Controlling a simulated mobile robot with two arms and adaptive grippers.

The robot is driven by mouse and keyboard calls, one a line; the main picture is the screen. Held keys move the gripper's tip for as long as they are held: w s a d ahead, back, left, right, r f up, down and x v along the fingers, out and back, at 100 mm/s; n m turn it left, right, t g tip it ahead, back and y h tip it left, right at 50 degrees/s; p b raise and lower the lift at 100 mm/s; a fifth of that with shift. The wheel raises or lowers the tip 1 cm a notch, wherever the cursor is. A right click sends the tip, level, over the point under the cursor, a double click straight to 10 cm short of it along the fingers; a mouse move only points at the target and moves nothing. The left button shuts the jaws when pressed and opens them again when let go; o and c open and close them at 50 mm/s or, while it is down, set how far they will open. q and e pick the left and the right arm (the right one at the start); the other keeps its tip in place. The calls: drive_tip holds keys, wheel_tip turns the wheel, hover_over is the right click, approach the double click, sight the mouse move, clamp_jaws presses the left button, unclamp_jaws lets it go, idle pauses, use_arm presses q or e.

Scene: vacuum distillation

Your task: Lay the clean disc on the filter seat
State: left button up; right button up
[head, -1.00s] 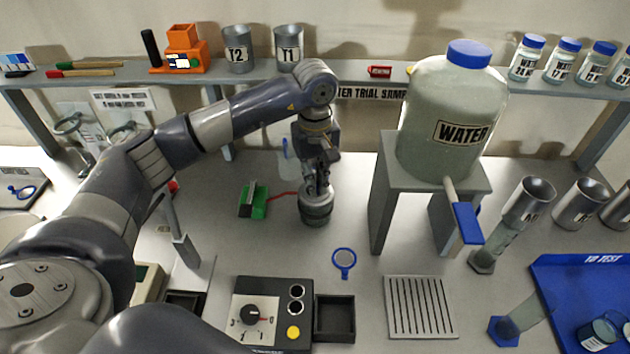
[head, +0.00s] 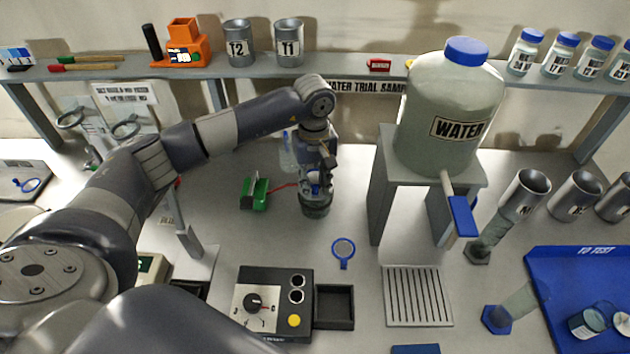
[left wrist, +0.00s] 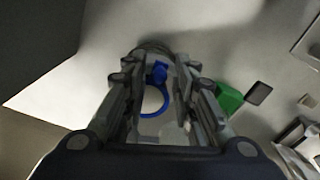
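In the head view, my left gripper (head: 320,180) points down just above the round grey filter holder (head: 315,208). In the left wrist view, the left gripper (left wrist: 160,105) has its fingers spread apart. A blue-rimmed disc (left wrist: 152,109) with a blue tab shows between and below them. A little of its blue also shows at the top of the holder in the head view; whether it lies flat on the seat is hidden by the fingers. Another blue-rimmed disc (head: 343,249) lies on the bench in front. My right gripper is not in view.
A green block (head: 254,193) with a red lead stands left of the holder. The water jug (head: 452,115) on its grey stand (head: 378,205) rises to the right. A control box (head: 272,308) and slotted plate (head: 417,297) lie in front. A shelf (head: 345,83) runs behind.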

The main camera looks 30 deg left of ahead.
sight(315, 185)
use_arm(q)
drive_tip(key=shift+r, duration=0.35)
wheel_tip(315, 185, up, 12)
drive_tip(key=b, duration=0.4)
drive_tip(key=shift+f, duration=0.2)
